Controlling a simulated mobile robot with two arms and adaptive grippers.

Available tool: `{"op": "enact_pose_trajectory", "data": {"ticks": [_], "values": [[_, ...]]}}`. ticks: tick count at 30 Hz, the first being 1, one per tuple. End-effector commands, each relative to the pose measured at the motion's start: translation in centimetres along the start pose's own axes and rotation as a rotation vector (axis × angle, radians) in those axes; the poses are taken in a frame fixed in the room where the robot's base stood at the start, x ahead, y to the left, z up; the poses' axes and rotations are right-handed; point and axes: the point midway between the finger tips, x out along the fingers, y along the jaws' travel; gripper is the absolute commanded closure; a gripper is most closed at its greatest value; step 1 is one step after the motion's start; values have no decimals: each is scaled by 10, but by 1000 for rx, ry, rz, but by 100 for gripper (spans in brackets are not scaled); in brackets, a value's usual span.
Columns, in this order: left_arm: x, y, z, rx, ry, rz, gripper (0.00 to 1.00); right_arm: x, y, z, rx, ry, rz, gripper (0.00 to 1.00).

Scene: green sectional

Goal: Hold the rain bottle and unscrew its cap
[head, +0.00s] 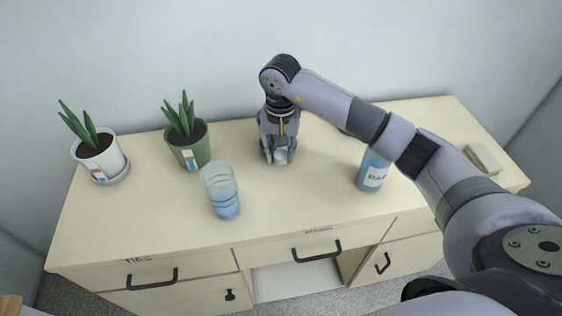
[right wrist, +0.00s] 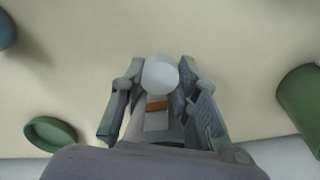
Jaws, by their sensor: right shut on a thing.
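The blue rain bottle (head: 373,172) stands on the right part of the desk top, its white label partly reading "RAI". My right forearm covers its top, so its cap is hidden in the head view. A blue edge at the upper left of the right wrist view (right wrist: 5,30) looks like the same bottle. My right gripper (head: 278,157) points down at the middle of the desk, away from that bottle. It is shut on a small white container (right wrist: 160,75) with a round white top and an orange mark. My left gripper is not in view.
A clear cup with blue liquid (head: 221,190) stands in front of a green potted plant (head: 188,152). A white potted plant (head: 100,158) is at far left. A green round dish or lid (right wrist: 50,133) lies beside the gripper. A pale block (head: 484,158) lies far right.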

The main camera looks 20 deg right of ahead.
Motion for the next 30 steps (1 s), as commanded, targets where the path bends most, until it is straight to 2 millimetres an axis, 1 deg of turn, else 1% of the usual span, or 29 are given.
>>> {"op": "enact_pose_trajectory", "data": {"ticks": [5,10,13,20,25,26,30], "values": [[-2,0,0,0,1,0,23,12,0,0,-1,0,0,100],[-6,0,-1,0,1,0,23,36,0,1,-1,-4,1,100],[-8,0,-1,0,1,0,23,47,0,1,-1,-1,0,100],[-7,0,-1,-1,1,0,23,49,0,0,-1,1,-1,100],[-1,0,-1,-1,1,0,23,54,0,0,-2,2,0,100],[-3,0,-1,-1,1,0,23,52,0,0,-2,2,-1,69],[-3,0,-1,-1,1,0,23,52,0,0,-2,1,-1,60]]}}
